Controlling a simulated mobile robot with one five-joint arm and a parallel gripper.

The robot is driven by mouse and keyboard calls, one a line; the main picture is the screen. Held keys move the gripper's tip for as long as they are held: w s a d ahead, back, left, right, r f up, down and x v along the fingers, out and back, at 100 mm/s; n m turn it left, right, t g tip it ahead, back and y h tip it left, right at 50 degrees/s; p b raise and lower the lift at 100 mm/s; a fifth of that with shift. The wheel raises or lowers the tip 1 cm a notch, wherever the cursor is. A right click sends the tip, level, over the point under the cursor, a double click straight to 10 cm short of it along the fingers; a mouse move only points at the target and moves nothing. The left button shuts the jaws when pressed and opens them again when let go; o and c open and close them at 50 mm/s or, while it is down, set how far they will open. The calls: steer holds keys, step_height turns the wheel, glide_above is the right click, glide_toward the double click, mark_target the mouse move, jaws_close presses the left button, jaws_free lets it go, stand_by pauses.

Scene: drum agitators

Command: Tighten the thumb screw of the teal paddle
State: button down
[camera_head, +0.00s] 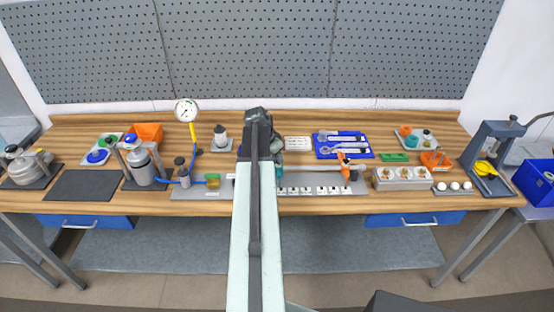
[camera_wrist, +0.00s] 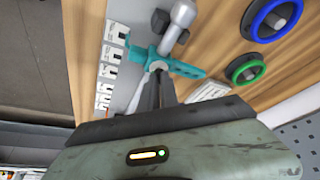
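The teal paddle (camera_wrist: 150,58) lies across the upper middle of the wrist view, beside a grey rod with a rounded end (camera_wrist: 180,14). A small pale metal knob (camera_wrist: 158,66), apparently its thumb screw, shows at the paddle's middle. The two dark fingertips of my gripper (camera_wrist: 159,75) are close together at this knob. Whether they touch or clamp it is unclear. In the head view my arm hides most of this spot. Only a bit of teal (camera_head: 279,166) shows beside the arm.
A grey plate (camera_head: 312,182) with several white labels runs along the bench, with an orange paddle (camera_head: 346,168) at its right. In the wrist view a blue ring (camera_wrist: 273,18) and a green ring (camera_wrist: 245,69) stand to the right.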

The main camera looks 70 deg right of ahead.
steer(key=n, duration=0.1)
steer(key=n+t, duration=0.1)
steer(key=n, duration=0.2)
steer(key=shift+s+a+n+t, duration=0.2)
steer(key=shift+s+n+t, duration=0.1)
steer(key=shift+t, duration=0.1)
stand_by(0.4)
steer(key=c, duration=1.6)
jaws_free()
steer(key=shift+r, duration=0.1)
steer(key=p+v, duration=0.7)
steer(key=shift+a+r, duration=0.2)
steer(key=shift+a, duration=0.05)
